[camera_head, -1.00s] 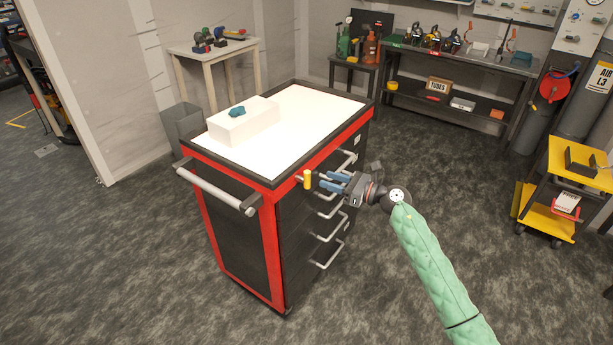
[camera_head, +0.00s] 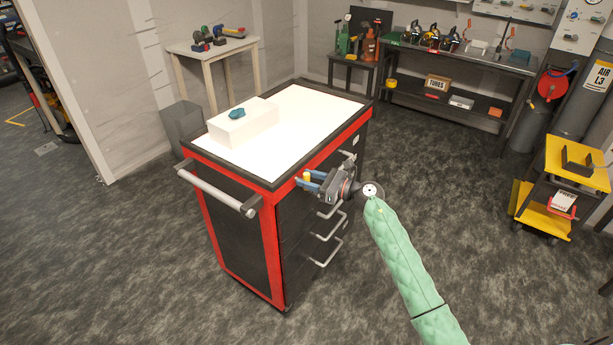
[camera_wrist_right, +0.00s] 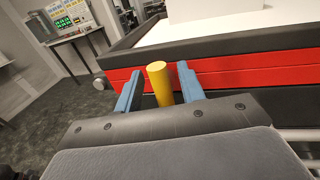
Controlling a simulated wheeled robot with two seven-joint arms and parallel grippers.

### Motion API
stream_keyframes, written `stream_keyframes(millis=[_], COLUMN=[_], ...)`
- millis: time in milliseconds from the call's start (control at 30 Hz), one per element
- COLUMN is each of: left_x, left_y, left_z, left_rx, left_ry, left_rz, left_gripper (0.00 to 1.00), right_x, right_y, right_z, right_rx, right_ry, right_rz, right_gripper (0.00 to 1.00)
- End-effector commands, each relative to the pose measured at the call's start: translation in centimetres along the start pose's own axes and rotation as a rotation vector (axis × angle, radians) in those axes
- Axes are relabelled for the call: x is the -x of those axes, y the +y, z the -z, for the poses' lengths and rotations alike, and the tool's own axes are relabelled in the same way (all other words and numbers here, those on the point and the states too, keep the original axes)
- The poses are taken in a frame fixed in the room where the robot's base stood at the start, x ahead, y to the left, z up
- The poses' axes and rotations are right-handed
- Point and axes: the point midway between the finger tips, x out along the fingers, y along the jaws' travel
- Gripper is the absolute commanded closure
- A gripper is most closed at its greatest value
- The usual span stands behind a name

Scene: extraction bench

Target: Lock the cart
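The cart (camera_head: 240,245) is a black and red drawer cabinet with a white top, in the middle of the head view. A small yellow upright cylinder (camera_head: 306,177) stands at its red top band, near the front corner on the drawer side; it also shows in the right wrist view (camera_wrist_right: 160,84). My right gripper (camera_head: 310,182) is open, its blue fingers on either side of the yellow cylinder. In the right wrist view (camera_wrist_right: 158,88) a gap shows on the left of the cylinder and a smaller one on the right. My left gripper is not in view.
A white box (camera_head: 243,123) with a teal object (camera_head: 237,114) lies on the cart top. A grey push bar (camera_head: 213,192) sticks out at the left end. Drawer handles (camera_head: 328,227) project below my right gripper. A yellow trolley (camera_head: 572,165) stands at the right.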

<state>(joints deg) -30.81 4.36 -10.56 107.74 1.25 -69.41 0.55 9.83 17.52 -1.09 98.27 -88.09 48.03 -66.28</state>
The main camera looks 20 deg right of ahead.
Motion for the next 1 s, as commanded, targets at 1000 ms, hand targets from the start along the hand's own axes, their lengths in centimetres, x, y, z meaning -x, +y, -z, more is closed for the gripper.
stream_keyframes(millis=[1000], left_x=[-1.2], left_y=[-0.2], left_z=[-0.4], left_rx=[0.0], left_ry=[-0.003], left_rz=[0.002], left_gripper=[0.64], right_x=[-0.8], right_y=[-0.1], right_z=[0.1], right_rx=[-0.028], right_ry=[-0.005], right_rz=[-0.001], right_gripper=[1.0])
